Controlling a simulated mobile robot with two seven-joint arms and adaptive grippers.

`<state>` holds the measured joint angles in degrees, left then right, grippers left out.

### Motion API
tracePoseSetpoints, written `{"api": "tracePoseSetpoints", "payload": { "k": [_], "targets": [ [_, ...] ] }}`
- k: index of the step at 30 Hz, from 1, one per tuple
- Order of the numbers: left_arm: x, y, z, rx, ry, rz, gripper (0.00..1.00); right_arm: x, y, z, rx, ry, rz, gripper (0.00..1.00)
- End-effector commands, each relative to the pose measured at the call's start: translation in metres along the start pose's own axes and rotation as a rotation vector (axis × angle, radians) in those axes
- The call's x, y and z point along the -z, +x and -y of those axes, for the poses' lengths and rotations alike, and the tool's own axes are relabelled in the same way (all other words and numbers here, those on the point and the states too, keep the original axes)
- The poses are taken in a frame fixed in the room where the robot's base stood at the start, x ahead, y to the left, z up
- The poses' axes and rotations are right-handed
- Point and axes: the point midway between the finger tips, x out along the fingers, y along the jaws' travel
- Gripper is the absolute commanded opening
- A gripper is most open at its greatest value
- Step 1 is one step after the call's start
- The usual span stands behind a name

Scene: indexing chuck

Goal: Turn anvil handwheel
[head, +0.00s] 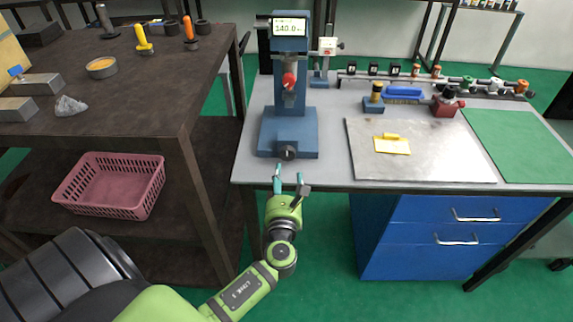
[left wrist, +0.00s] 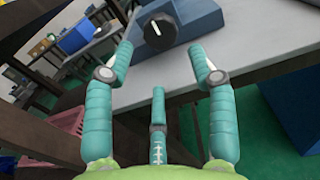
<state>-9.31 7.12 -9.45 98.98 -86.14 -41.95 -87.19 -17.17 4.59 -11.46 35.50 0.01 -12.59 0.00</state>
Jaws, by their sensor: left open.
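The anvil handwheel (head: 288,152) is a dark round knob with a light mark, low on the front of the blue bench gauge (head: 289,130). The gauge stands at the left front of the grey bench and has a lit display on top. In the left wrist view the handwheel (left wrist: 159,31) shows large at the top, its pale mark near upright. My left gripper (head: 287,174) is just in front of the bench edge, below the handwheel. Its teal fingers (left wrist: 160,65) are spread, empty, and apart from the handwheel. My right gripper is not in view.
A metal plate (head: 420,160) with a yellow tag (head: 392,145) lies right of the gauge. A red block (head: 446,106) and a blue brush (head: 403,93) stand behind it. A dark table (head: 150,90) stands left, with a pink basket (head: 110,185) below.

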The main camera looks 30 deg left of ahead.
Motion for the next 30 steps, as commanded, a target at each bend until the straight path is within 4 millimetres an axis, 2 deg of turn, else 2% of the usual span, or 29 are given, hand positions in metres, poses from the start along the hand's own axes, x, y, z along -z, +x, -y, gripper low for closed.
{"api": "tracePoseSetpoints", "payload": {
  "k": [3, 9, 25, 28, 30],
  "targets": [
    [0.001, -0.020, 0.000, 0.001, -0.001, -0.002, 0.57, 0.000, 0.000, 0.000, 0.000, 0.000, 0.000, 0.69],
    [0.000, -0.035, 0.000, 0.001, -0.002, 0.000, 0.57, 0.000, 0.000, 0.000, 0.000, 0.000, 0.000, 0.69],
    [0.000, -0.036, 0.000, 0.001, -0.002, -0.001, 0.57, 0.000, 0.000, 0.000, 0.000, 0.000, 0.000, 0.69],
    [0.012, -0.036, 0.001, 0.005, -0.026, -0.032, 0.57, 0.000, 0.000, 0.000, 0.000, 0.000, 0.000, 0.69],
    [0.036, -0.039, 0.001, 0.012, -0.077, -0.094, 0.57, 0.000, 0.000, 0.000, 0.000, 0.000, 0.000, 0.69]
  ]
}}
